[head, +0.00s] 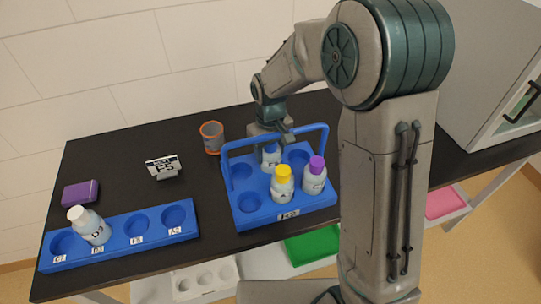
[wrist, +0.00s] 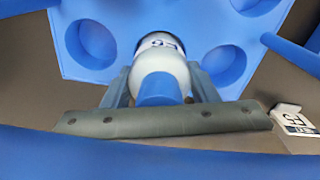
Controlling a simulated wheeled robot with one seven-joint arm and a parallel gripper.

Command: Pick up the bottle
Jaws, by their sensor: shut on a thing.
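A white bottle with a blue cap (wrist: 160,88) stands in a hole of the blue carrier (head: 246,220). It also shows in the head view (head: 271,157), at the back of the carrier, partly hidden by my gripper. My gripper (wrist: 158,92) reaches down over the carrier with its fingers on either side of this bottle, shut on it. Its label is partly readable in the wrist view. Two more bottles stand in the carrier's front row: one with a yellow cap (head: 283,183) and one with a purple cap (head: 315,176). A white-capped bottle (head: 90,226) leans in the blue rack at the left.
The carrier's blue handle (head: 275,137) arches close to my gripper. The blue rack (head: 150,238) has several empty holes. An orange-rimmed cup (head: 211,137), a small sign (head: 163,167) and a purple box (head: 81,194) stand on the black table. A cabinet stands at the right.

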